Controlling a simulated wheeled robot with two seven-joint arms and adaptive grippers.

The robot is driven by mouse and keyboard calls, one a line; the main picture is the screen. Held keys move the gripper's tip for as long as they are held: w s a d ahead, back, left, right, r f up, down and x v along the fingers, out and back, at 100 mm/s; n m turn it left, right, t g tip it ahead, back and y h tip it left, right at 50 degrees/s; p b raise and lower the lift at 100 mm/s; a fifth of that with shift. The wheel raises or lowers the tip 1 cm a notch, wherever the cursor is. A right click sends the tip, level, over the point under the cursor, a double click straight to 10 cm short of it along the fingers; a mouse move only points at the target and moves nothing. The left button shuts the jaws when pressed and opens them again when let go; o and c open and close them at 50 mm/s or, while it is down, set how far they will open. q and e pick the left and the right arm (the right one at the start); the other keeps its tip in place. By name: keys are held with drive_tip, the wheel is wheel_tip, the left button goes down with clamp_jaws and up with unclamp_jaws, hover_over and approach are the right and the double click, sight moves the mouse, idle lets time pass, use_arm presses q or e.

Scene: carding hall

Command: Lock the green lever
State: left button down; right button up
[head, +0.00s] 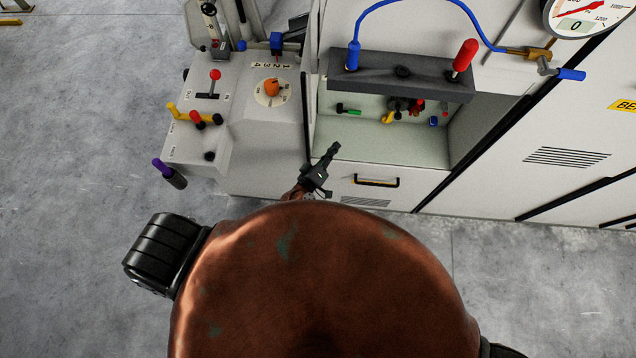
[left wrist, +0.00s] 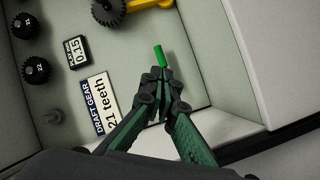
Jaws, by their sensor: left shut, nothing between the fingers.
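The green lever (head: 348,111) is a small bar on the back wall of an open recess in the white machine. In the left wrist view its green handle (left wrist: 159,55) shows just beyond the fingertips. My left gripper (head: 335,149) reaches to the front of the recess, below the lever in the head view. Its dark fingers (left wrist: 161,76) are shut with nothing between them. The tips look close to the handle, but I cannot tell whether they touch it. The lever's base is not clear behind the fingers. My right gripper is not in view.
A grey overhang (head: 400,75) with a red lever (head: 465,55) tops the recess. A yellow part (left wrist: 150,4), dark gears (left wrist: 35,70) and a DRAFT GEAR label (left wrist: 98,103) are inside. A control console (head: 240,150) stands left. A drawer handle (head: 376,182) lies below.

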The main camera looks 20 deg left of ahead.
use_arm(q)
drive_tip(key=s+a+f+m+g, duration=0.1)
drive_tip(key=s+f+m+g, duration=0.1)
drive_tip(key=s+f, duration=0.2)
drive_tip(key=s+a+f+m+g+b, duration=0.1)
drive_tip(key=s+f+m+g, duration=0.2)
drive_tip(key=f, duration=0.8)
drive_tip(key=shift+s+a+f+h, duration=0.2)
drive_tip(key=shift+s+a+h, duration=0.2)
drive_tip(key=shift+s, duration=0.75)
drive_tip(key=s+a+f+m+g+y, duration=0.1)
drive_tip(key=s+a+f+g, duration=0.15)
drive_tip(key=s+f, duration=0.6)
drive_tip(key=s+a+f+m+g+y, duration=0.15)
drive_tip(key=s+a+f, duration=0.25)
drive_tip(key=s+f, duration=0.5)
drive_tip(key=s+a+f+m+g, duration=0.1)
drive_tip(key=s+a+f+g, duration=0.1)
drive_tip(key=s, duration=0.6)
drive_tip(key=s+a+f+m+g+y, duration=0.1)
drive_tip(key=s+a+f, duration=0.3)
drive_tip(key=s, duration=0.5)
drive_tip(key=s+a+f+m+g, duration=0.1)
drive_tip(key=s+a+f+g, duration=0.2)
drive_tip(key=s+f, duration=0.2)
drive_tip(key=s, duration=0.3)
drive_tip(key=shift+s+a+y, duration=0.15)
drive_tip(key=shift+s+y, duration=0.2)
